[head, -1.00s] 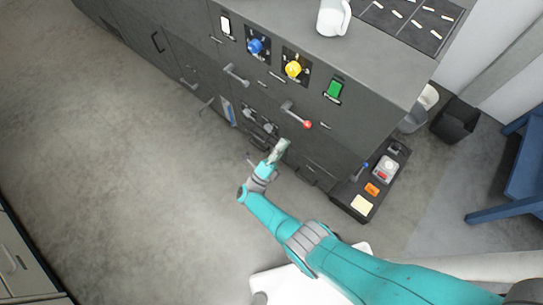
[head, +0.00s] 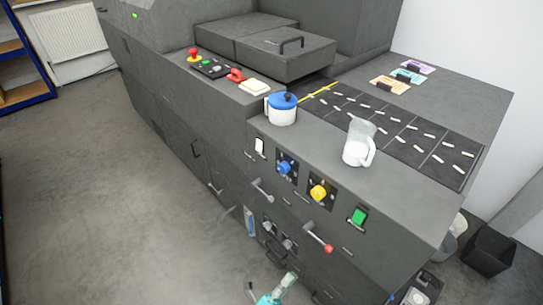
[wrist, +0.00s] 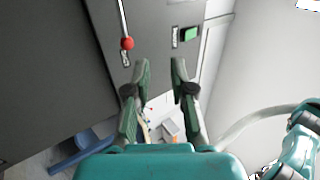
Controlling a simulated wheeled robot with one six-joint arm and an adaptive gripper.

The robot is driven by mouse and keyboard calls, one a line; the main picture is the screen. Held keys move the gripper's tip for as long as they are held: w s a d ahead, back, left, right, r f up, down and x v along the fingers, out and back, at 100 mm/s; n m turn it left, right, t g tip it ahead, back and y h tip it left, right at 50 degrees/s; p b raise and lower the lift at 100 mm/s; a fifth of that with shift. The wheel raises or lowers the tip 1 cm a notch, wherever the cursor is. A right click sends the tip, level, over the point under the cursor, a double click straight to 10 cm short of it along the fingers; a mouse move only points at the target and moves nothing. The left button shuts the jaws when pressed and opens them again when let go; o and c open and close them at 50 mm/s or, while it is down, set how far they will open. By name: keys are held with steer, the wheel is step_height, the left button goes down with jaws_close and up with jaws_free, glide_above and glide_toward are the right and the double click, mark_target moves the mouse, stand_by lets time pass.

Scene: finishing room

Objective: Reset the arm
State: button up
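My gripper (wrist: 160,75) shows in the wrist view with its two fingers apart and nothing between them. In the head view only the end of my teal arm and the gripper (head: 287,284) show at the bottom edge, low in front of the dark grey machine (head: 185,130). In the wrist view the red-knobbed lever (wrist: 127,43) and the green switch (wrist: 190,34) on the machine's front lie beyond the fingertips, apart from them. The rest of my arm is out of the head view.
The machine front carries a blue knob (head: 285,168), a yellow knob (head: 318,192), a green switch (head: 358,216) and a red-tipped lever (head: 318,237). A blue-lidded pot (head: 282,110) and a white pitcher (head: 357,148) stand on top. A black bin (head: 488,251) stands at right. Floor at left is clear.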

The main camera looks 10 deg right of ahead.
steer(key=s+d+n+t+y, duration=0.7)
steer(key=s+d+n+y, duration=0.3)
steer(key=s+n+y, duration=0.4)
steer(key=s+a+r+n+g+y, duration=0.1)
steer(key=s+r+n+g+y, duration=0.5)
steer(key=s+r+n, duration=0.9)
steer(key=s+r, duration=0.4)
steer(key=r, duration=0.2)
steer(key=shift+a+r, duration=0.15)
steer(key=shift+r, duration=0.15)
steer(key=shift+s, duration=0.1)
